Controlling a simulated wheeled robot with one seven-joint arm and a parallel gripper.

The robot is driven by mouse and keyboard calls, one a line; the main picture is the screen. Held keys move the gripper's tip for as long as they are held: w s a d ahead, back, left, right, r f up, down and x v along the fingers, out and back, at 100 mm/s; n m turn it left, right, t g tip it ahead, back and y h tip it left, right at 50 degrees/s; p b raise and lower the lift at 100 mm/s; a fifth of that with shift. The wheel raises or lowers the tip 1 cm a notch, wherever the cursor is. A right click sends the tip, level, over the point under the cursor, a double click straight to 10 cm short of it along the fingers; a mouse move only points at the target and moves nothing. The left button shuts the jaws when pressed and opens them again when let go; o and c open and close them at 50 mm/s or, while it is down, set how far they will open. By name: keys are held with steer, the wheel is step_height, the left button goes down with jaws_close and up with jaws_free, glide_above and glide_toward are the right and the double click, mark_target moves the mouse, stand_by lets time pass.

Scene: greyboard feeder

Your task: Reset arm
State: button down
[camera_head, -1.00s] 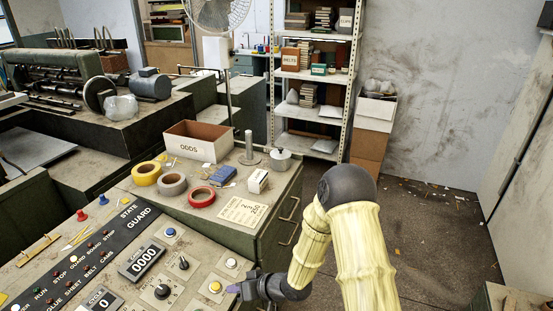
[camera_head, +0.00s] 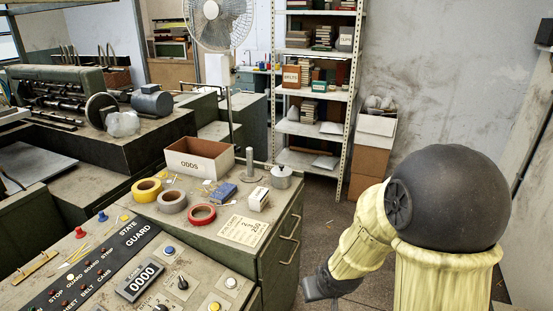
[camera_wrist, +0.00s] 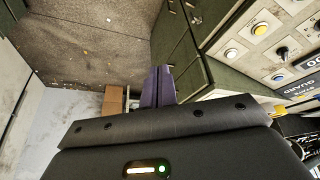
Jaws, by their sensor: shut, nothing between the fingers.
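My gripper shows in the wrist view, its two purple fingers (camera_wrist: 157,87) shut together with nothing between them. They are in front of the green cabinet side and the floor, apart from the control panel. In the head view my arm is folded at the right, with the dark wrist low near the cabinet's right side; the fingers are hidden there. The control panel (camera_head: 146,255) with its buttons, knobs and counter lies at the lower left of the head view. It shows at the upper right of the wrist view, with yellow and white buttons.
A green cabinet (camera_head: 282,235) carries an ODDS box (camera_head: 190,167), tape rolls (camera_head: 172,201), a blue pack (camera_head: 223,191) and a metal pot (camera_head: 281,177). A shelf rack (camera_head: 312,95) and cardboard boxes (camera_head: 368,172) stand behind.

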steer(key=s+d+r+m+g, duration=0.2)
steer(key=s+d+r, duration=0.2)
steer(key=s, duration=0.5)
steer(key=shift+s+d+r+h, duration=0.25)
steer(key=shift+s+r+h, duration=0.15)
steer(key=shift+r, duration=0.15)
steer(key=shift+s, duration=0.15)
